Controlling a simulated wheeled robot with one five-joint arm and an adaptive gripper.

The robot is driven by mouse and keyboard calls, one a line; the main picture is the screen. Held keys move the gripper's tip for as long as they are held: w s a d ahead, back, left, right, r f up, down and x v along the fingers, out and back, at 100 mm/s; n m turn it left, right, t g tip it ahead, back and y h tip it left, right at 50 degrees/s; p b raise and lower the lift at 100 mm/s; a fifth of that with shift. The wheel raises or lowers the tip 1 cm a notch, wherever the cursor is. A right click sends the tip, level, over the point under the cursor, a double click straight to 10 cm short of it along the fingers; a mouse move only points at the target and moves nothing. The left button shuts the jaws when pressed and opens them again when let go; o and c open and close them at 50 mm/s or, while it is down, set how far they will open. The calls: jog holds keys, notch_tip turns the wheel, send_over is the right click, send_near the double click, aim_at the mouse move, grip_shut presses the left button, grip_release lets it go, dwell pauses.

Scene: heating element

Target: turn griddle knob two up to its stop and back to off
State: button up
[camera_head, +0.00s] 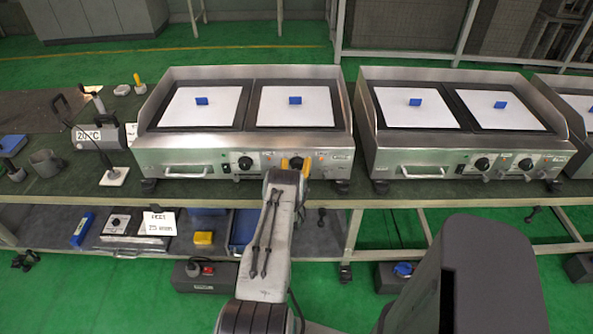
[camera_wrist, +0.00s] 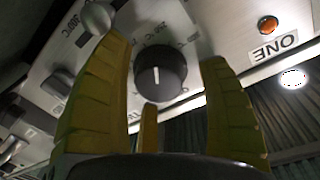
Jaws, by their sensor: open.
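A dark round knob (camera_wrist: 161,73) with a white pointer line sits between the yellow fingers of my gripper (camera_wrist: 166,50) in the wrist view. The line points toward the bottom of that picture. The fingers are open on either side of the knob; I cannot tell whether either touches it. In the head view my gripper (camera_head: 296,164) is at the right-hand knob position of the left griddle (camera_head: 180,152), largely hiding that knob. The griddle's other knob (camera_head: 245,163) shows to the left.
An orange lamp (camera_wrist: 268,25) is on the panel beside the knob. A second griddle (camera_head: 420,157) with its own knobs stands to the right. The left griddle has a front handle (camera_head: 185,170). A grey cylinder device (camera_head: 97,135) lies on the bench at left.

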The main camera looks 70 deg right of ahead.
jog(key=shift+r+n+p, duration=0.1)
jog(key=shift+n+p, duration=0.2)
jog(key=shift+p, duration=0.25)
